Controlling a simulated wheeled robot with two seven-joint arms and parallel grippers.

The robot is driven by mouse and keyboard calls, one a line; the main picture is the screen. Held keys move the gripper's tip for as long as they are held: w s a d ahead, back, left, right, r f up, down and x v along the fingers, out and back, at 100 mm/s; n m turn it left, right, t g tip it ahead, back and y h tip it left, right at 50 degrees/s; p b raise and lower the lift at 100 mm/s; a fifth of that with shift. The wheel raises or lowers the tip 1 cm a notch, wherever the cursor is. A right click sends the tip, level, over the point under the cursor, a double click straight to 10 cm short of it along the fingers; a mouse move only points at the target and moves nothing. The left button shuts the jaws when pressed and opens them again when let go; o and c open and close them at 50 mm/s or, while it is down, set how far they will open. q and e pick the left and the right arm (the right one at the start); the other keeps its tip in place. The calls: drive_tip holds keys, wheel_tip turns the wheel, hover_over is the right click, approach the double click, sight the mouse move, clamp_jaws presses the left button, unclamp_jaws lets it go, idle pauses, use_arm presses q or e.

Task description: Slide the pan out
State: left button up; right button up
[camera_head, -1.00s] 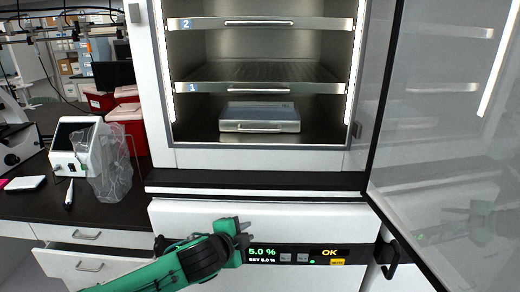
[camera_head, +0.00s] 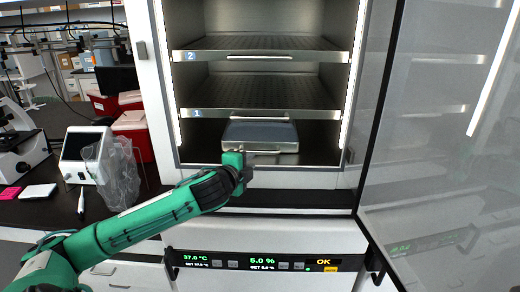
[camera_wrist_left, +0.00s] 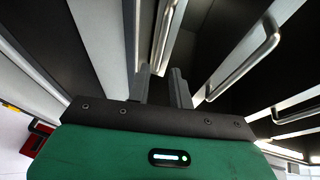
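The pan (camera_head: 262,134) is a grey metal box with a lid, on the floor of the open incubator below the lowest shelf. Its front handle is partly hidden by my gripper. My left gripper (camera_head: 246,168) is at the incubator's bottom front edge, by the left part of the pan's front; I cannot tell if it touches. In the left wrist view its two fingers (camera_wrist_left: 161,76) stand apart with nothing visible between them. Bar handles (camera_wrist_left: 242,65) lie to their right; I cannot tell which is the pan's. My right gripper is out of view.
Shelf 2 (camera_head: 260,54) and shelf 1 (camera_head: 255,114) sit above the pan. The glass door (camera_head: 435,130) stands open at right. A white device (camera_head: 85,155) and plastic bag (camera_head: 118,172) are on the dark bench at left. A control panel (camera_head: 265,262) is below.

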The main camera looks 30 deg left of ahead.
sight(260, 162)
use_arm(q)
drive_tip(key=p+x, duration=0.2)
drive_tip(key=x, duration=0.4)
drive_tip(key=shift+w, duration=0.4)
drive_tip(key=shift+w+a+f+p, duration=0.1)
drive_tip(key=shift+w+f+p, duration=0.15)
drive_tip(key=shift+w+p, duration=0.25)
drive_tip(key=shift+w, duration=0.1)
clamp_jaws()
